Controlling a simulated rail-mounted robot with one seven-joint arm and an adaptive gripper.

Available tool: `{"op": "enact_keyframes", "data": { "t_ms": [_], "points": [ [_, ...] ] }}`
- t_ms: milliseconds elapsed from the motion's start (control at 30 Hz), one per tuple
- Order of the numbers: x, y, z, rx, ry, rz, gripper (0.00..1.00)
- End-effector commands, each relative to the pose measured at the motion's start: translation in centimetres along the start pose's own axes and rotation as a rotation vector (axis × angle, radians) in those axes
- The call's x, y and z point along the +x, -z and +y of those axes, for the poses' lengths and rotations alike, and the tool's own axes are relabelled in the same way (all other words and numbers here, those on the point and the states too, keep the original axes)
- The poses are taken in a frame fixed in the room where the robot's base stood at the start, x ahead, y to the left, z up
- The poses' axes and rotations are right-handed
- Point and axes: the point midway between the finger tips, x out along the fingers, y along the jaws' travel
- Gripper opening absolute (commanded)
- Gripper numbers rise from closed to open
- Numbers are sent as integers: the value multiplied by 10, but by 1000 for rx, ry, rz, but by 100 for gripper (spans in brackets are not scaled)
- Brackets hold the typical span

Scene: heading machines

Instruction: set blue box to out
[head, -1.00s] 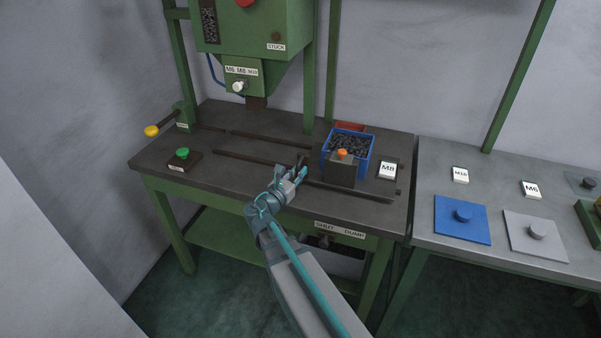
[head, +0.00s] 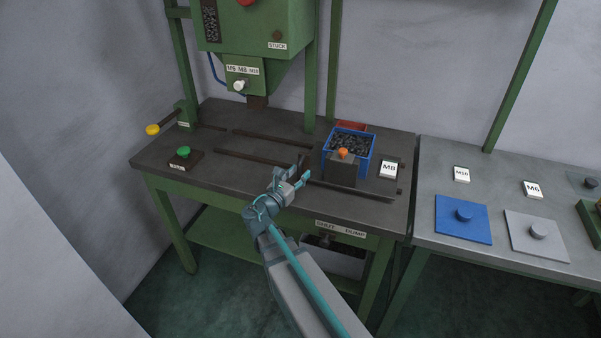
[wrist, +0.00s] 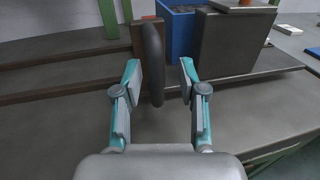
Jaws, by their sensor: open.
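The blue box (head: 366,158), filled with dark small parts, stands at the right end of the dark bench top behind a dark block (head: 341,174) with an orange knob (head: 343,153). In the wrist view the blue box (wrist: 181,36) is partly hidden by the dark block (wrist: 232,45). A black upright handle (wrist: 152,50) stands in the wrist view, left of the block. My gripper (head: 299,177) is left of the block, above the front of the bench. Its fingers (wrist: 160,75) are open, with the handle showing between them; I cannot tell whether they touch it.
Dark rails (head: 262,161) run along the bench top. A green button (head: 183,152) and a yellow-knobbed lever (head: 153,129) are at the left. An M8 card (head: 389,169) lies right of the box. A green machine (head: 255,40) hangs above. A grey table (head: 480,180) adjoins at right.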

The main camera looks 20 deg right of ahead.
Motion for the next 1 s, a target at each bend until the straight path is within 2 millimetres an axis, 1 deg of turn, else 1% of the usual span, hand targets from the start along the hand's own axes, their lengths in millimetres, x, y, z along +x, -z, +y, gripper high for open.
{"op": "enact_keyframes", "data": {
  "t_ms": [33,300,400,500,600,700,1000],
  "points": [
    [-10,0,-1,0,-3,0,41],
    [-62,0,-1,0,-3,1,41],
    [-78,0,-2,0,-3,0,41],
    [-91,0,-1,0,-1,0,41],
    [-99,0,-1,0,0,0,41],
    [-103,0,-1,0,1,1,41],
    [-104,0,-1,0,2,1,41]
  ]
}}
